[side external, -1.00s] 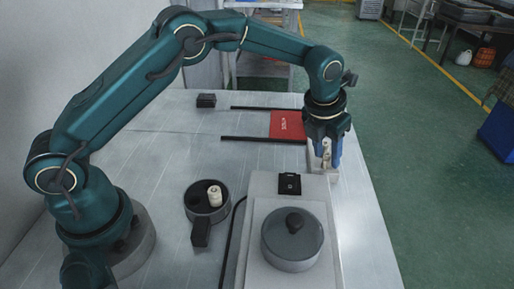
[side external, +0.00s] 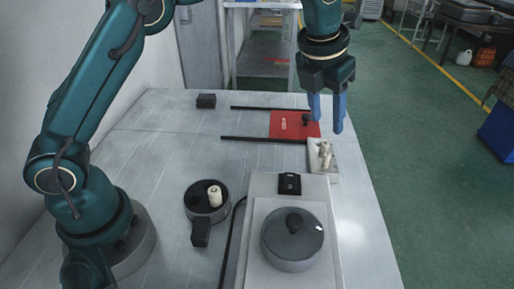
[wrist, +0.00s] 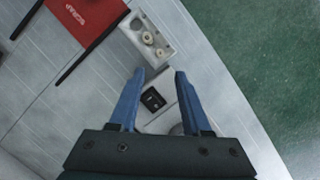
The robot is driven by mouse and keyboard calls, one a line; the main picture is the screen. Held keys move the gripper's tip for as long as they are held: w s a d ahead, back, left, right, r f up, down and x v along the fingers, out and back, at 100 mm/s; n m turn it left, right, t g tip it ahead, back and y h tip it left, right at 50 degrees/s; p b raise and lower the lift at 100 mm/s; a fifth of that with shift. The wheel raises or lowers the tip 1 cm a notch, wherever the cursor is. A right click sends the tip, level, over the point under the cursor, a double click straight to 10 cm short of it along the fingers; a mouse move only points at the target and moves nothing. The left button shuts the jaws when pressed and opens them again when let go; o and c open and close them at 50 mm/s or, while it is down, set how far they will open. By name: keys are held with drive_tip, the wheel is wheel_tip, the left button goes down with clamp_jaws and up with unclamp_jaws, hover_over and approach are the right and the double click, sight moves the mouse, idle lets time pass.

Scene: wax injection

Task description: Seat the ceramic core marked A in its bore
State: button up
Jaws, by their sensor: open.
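My gripper (side external: 327,127) is open and empty, raised above the far right of the table; its two blue fingers also show in the wrist view (wrist: 159,72). Below its fingertips stands a small pale tray (side external: 312,168) with small cream ceramic pieces (side external: 326,150) in it. The pieces also show in the wrist view (wrist: 148,38), ahead of the fingers. A round dark grey holder (side external: 190,210) stands at the left of the table. It has a white cylinder (side external: 214,195) in its right part and a dark opening beside it. I cannot read a letter A on any piece.
A pale platform (side external: 256,188) at front right carries a round grey lidded pot (side external: 292,252) and a small black block (side external: 289,183). A red sheet (side external: 284,130) lies between two dark rails. A small black box (side external: 206,101) sits at back left. The left middle table is clear.

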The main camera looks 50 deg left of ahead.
drive_tip(key=s+a+r+n+t, duration=0.1)
drive_tip(key=s+a+r+n, duration=0.2)
drive_tip(key=s+n, duration=0.35)
drive_tip(key=s+a+r+n, duration=0.2)
drive_tip(key=s+r+n, duration=0.1)
drive_tip(key=n, duration=0.6)
drive_tip(key=s+a+f+n, duration=0.2)
drive_tip(key=s+n, duration=0.4)
drive_tip(key=n, duration=0.4)
drive_tip(key=s+a+f+n+t, duration=0.1)
drive_tip(key=s+f+n, duration=0.2)
drive_tip(key=s+n, duration=0.4)
drive_tip(key=n, duration=0.3)
drive_tip(key=shift+s+a, duration=0.2)
drive_tip(key=shift+a, duration=0.15)
